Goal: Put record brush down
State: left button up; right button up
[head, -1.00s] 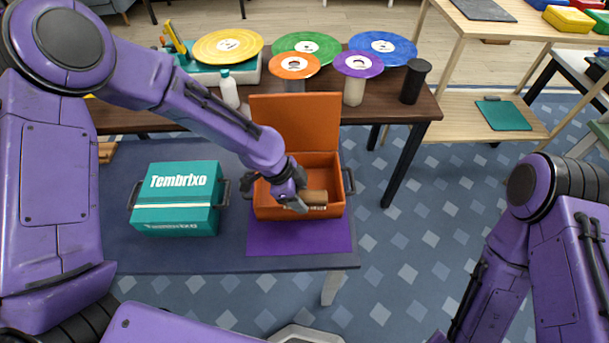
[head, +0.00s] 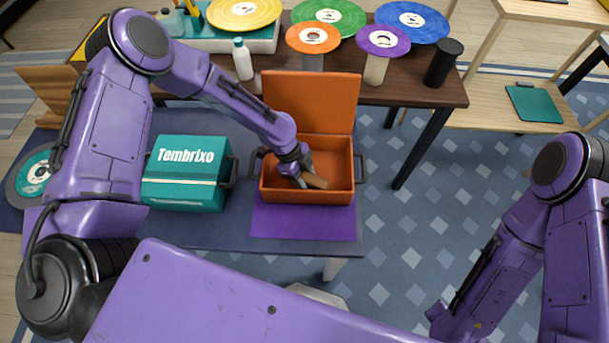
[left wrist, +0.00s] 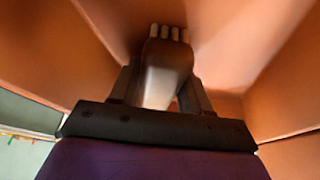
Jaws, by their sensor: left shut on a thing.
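The record brush (head: 316,181), with a brown wooden body, is inside the open orange box (head: 310,198). My left gripper (head: 303,179) reaches down into the box and is shut on the brush. In the left wrist view the brush (left wrist: 167,65) is between the two fingers, with its pale tufts toward the box's inner surface. I cannot tell whether it touches the box floor. My right arm shows at the right, but its gripper is out of view.
The orange box's lid (head: 310,100) stands open at the back. A purple mat (head: 300,224) lies in front of it, and a closed teal Tembrixo box (head: 183,185) stands to its left. Behind are colored records on stands, a white bottle (head: 242,62) and a black cylinder (head: 443,63).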

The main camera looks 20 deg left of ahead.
pick_arm(q)
jog(key=shift+s+r, duration=0.1)
jog(key=shift+s, duration=0.15)
jog(key=o, duration=0.9)
jog(key=shift+f, duration=0.25)
jog(key=shift+o, duration=0.2)
jog(key=shift+r, duration=0.15)
jog(key=shift+a+r, duration=0.1)
jog(key=shift+r, duration=0.2)
jog(key=b+v, duration=0.1)
jog(key=v, duration=1)
jog(key=shift+r+b, duration=0.3)
